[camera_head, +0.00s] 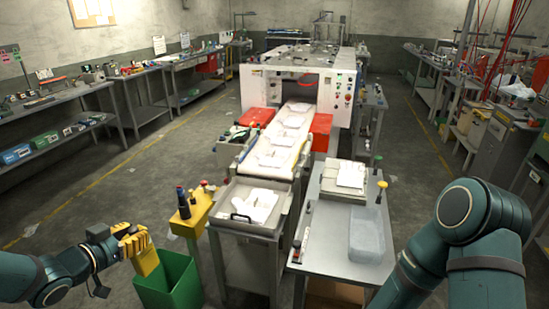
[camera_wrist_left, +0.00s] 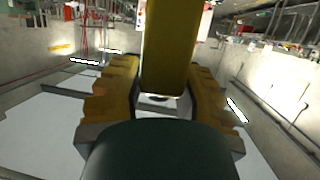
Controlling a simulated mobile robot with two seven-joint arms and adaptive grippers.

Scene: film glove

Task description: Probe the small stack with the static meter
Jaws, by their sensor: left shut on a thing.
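My left gripper (camera_head: 133,240) is at the lower left, above the green bin. It is shut on a yellow block-like thing, seemingly the static meter (camera_wrist_left: 168,50), which stands up between the yellow fingers in the left wrist view. In the head view the meter is hard to tell from the fingers. A small stack (camera_head: 351,174) of white sheets lies at the back of the grey table on the right, well apart from my left gripper. Other white film pieces (camera_head: 262,203) lie in a metal tray nearer the middle. My right gripper is out of view.
The green bin (camera_head: 168,288) stands under my left gripper. A yellow stand (camera_head: 191,216) with dark items is between it and the tray table. A translucent box (camera_head: 367,240) sits on the grey table (camera_head: 325,238). A conveyor (camera_head: 276,150) leads to a white machine (camera_head: 335,95).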

